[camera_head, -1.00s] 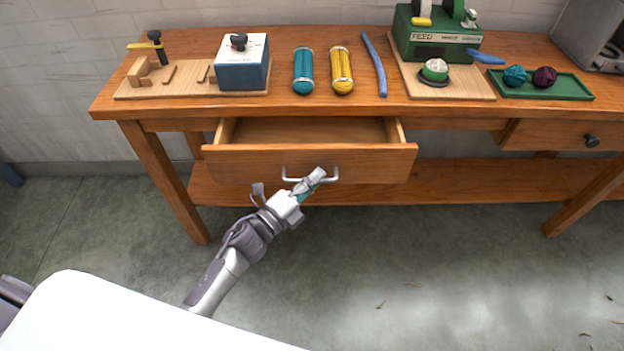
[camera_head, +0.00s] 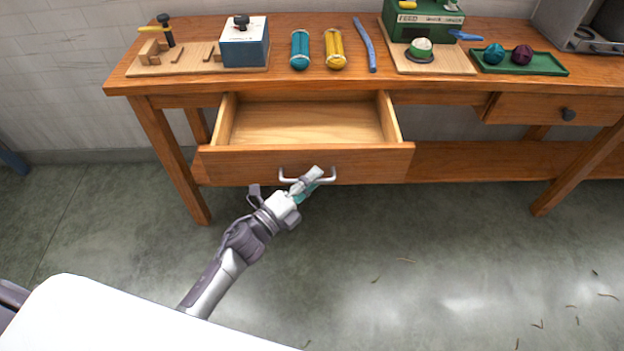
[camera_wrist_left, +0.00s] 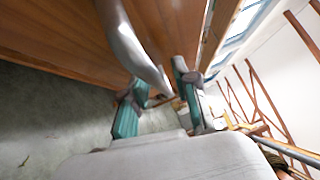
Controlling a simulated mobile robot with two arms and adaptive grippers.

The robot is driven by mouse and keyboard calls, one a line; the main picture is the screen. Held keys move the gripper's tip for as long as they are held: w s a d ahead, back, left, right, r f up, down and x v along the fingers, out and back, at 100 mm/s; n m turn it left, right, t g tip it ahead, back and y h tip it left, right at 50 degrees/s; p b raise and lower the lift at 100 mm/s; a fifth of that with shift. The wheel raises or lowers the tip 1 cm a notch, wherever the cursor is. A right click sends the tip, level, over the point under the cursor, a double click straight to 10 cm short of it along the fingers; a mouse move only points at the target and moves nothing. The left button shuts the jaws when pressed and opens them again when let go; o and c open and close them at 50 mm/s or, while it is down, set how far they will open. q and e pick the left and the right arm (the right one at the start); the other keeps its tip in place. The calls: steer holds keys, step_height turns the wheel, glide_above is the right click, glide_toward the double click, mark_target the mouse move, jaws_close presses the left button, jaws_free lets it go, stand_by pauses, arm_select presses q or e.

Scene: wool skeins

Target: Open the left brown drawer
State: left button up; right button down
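The left brown drawer (camera_head: 305,165) hangs under the table top and stands well out, its empty pale wooden inside (camera_head: 305,122) showing. Its silver bow handle (camera_head: 331,177) is on the front panel. My left gripper (camera_head: 309,184) is at the middle of this handle, coming from below left. The exact contact is partly hidden. My right gripper is not in view.
A second drawer (camera_head: 552,109) with a dark knob is shut at the right. The table top (camera_head: 305,84) holds a blue box (camera_head: 245,50), teal (camera_head: 300,50) and yellow (camera_head: 335,50) skeins, a green machine (camera_head: 425,22) and a green tray (camera_head: 520,69).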

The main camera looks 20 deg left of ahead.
arm_select(q)
steer(key=shift+s, duration=0.1)
steer(key=v, duration=1.2)
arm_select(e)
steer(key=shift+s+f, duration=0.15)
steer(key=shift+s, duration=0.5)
